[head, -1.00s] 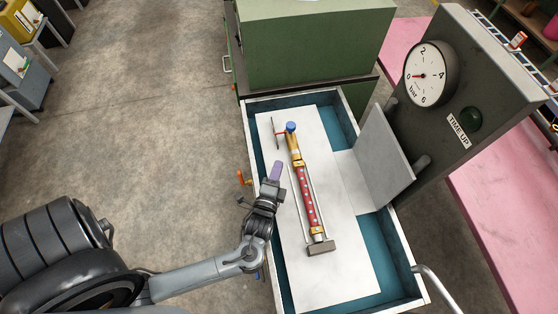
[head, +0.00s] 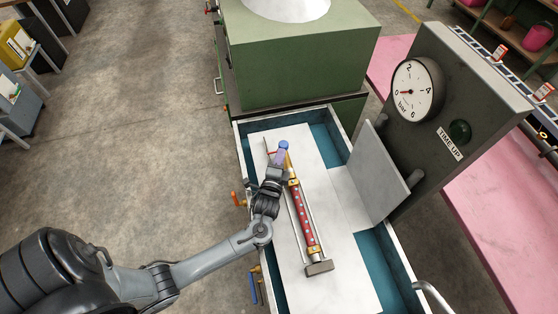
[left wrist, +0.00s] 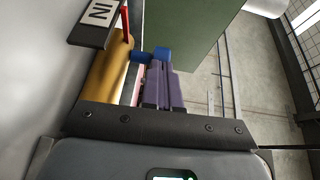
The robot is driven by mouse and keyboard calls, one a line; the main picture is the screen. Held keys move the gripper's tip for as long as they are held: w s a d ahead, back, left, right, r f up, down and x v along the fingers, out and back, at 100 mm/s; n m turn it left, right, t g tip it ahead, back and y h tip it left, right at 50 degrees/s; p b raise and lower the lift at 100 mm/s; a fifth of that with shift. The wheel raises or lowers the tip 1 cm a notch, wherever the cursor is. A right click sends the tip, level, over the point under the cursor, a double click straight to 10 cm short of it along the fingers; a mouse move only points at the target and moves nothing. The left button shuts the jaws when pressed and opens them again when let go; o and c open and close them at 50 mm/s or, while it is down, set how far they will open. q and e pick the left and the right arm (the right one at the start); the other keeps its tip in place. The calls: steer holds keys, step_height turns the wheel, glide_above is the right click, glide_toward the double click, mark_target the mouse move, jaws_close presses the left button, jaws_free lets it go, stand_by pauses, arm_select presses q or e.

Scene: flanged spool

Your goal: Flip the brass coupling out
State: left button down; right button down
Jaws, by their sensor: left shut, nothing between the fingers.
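The flanged spool (head: 303,215), a red tube with pale dots, lies along the white board in the open drawer. Brass fittings (head: 293,183) sit at its ends; I cannot tell which one is the coupling. A blue knob (head: 283,145) tops the far end, and it also shows in the left wrist view (left wrist: 162,53). My left gripper (head: 280,156) has purple fingers, shut and empty, over the far end beside the knob; it covers part of the brass there. In the left wrist view a brass cylinder (left wrist: 108,75) lies left of the fingers (left wrist: 160,85). My right gripper is out of view.
A green cabinet (head: 300,65) stands beyond the drawer. A grey panel with a gauge (head: 416,90) and a TIME UP label rises on the right, with an upright plate (head: 378,165) before it. An IN sign (left wrist: 96,18) is near the brass cylinder. Orange and blue handles hang left of the drawer.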

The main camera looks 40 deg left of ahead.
arm_select(q)
steer(key=w+a, duration=0.1)
steer(key=w+a+p, duration=0.1)
steer(key=a, duration=0.1)
steer(key=w+a, duration=0.1)
steer(key=shift+a+r, duration=0.1)
steer(key=shift+a, duration=0.2)
steer(key=shift+s+f, duration=0.2)
steer(key=shift+f, duration=0.05)
steer(key=shift+s+d+r+p, duration=0.2)
steer(key=shift+s+r+p, duration=0.1)
steer(key=shift+p, duration=0.3)
steer(key=shift+p+v, duration=0.85)
steer(key=shift+v, duration=0.35)
steer(key=v, duration=1)
steer(key=shift+d+f, duration=0.15)
steer(key=shift+d, duration=0.05)
steer(key=shift+s+d, duration=0.2)
steer(key=shift+s, duration=0.15)
